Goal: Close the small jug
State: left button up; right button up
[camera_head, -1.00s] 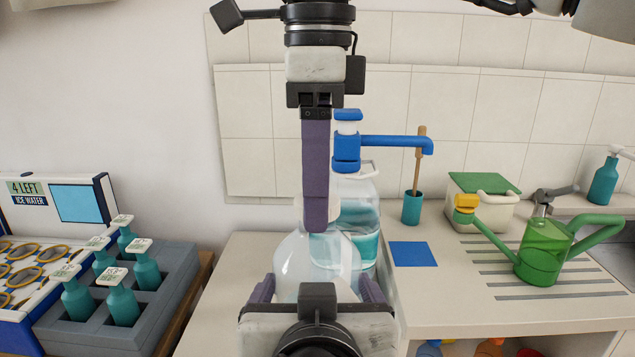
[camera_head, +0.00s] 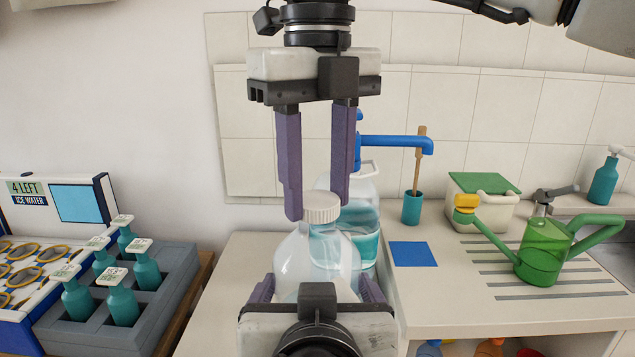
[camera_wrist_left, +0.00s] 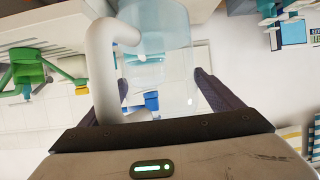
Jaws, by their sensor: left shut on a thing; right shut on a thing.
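The small jug (camera_head: 300,256), clear and whitish, stands upright at the bottom centre of the head view. My left gripper (camera_head: 317,287) is shut around its body from the near side. In the left wrist view the small jug (camera_wrist_left: 172,85) lies between the purple fingers, its thick white handle (camera_wrist_left: 100,65) at the left. A white ribbed cap (camera_head: 321,208) sits at the top of the jug's neck. My right gripper (camera_head: 318,203) comes down from above, shut on the cap with one finger on each side. Whether the cap is fully threaded cannot be told.
Behind stands a larger water container (camera_head: 364,222) with a blue pump tap (camera_head: 390,141). A green watering can (camera_head: 540,255) and a lidded tub (camera_head: 483,200) are at the right. Teal bottles in a grey crate (camera_head: 62,338) stand at the left. A blue square (camera_head: 413,254) lies on the counter.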

jog(key=m, duration=1.5)
jog(key=shift+m, duration=0.3)
jog(key=m, duration=0.4)
jog(key=o, duration=1.3)
jog(key=shift+c, duration=0.2)
jog(key=shift+r, duration=0.1)
jog(key=shift+r, duration=3.6)
